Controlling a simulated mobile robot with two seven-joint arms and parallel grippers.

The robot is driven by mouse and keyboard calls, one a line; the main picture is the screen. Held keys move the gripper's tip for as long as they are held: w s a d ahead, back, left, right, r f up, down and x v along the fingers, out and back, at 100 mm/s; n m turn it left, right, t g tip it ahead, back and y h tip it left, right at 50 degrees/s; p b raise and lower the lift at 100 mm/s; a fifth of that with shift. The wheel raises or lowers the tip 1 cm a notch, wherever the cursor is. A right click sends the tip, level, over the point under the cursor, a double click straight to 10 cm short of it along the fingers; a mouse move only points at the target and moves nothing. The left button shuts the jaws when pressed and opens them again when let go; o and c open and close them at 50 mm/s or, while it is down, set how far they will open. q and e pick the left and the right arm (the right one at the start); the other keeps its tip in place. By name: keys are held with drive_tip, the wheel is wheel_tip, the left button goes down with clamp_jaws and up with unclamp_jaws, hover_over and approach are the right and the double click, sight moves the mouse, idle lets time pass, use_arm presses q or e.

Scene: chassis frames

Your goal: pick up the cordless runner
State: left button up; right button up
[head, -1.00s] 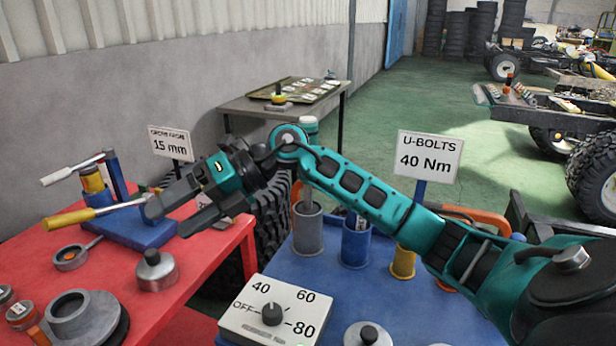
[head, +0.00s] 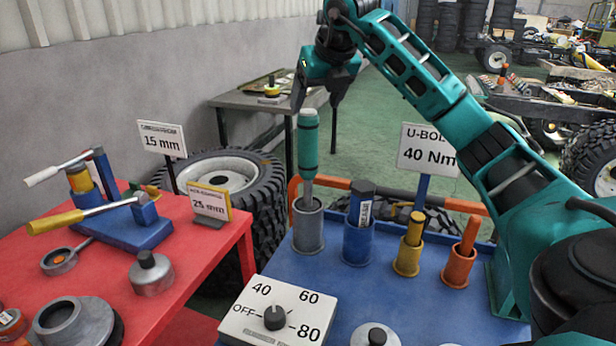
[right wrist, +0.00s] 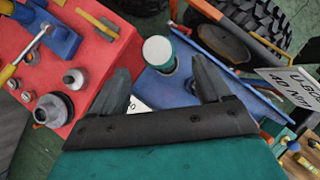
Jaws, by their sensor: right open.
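The cordless runner, which I take to be the teal-handled tool (head: 308,145), stands upright in a grey cup (head: 308,230) at the back left of the blue table. Its lower end is hidden in the cup. My right gripper (head: 318,100) is open and points down just above the tool's top. In the right wrist view the tool's round pale top (right wrist: 158,49) shows between and slightly beyond the open fingertips (right wrist: 160,70), with nothing held. I cannot tell whether a finger touches it. My left gripper is not in view.
Blue, yellow and orange cups (head: 457,268) with dark, yellow and orange pieces stand in a row right of the grey cup. An orange rail (head: 455,205) runs behind. A dial box (head: 275,318) sits in front. A U-bolts sign (head: 428,150) stands behind the cups.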

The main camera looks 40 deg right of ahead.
sight(310, 112)
drive_tip(key=x, duration=0.6)
drive_tip(key=shift+w+f, duration=0.1)
drive_tip(key=shift+w, duration=0.25)
clamp_jaws()
idle(0.5)
drive_tip(key=shift+d, duration=0.1)
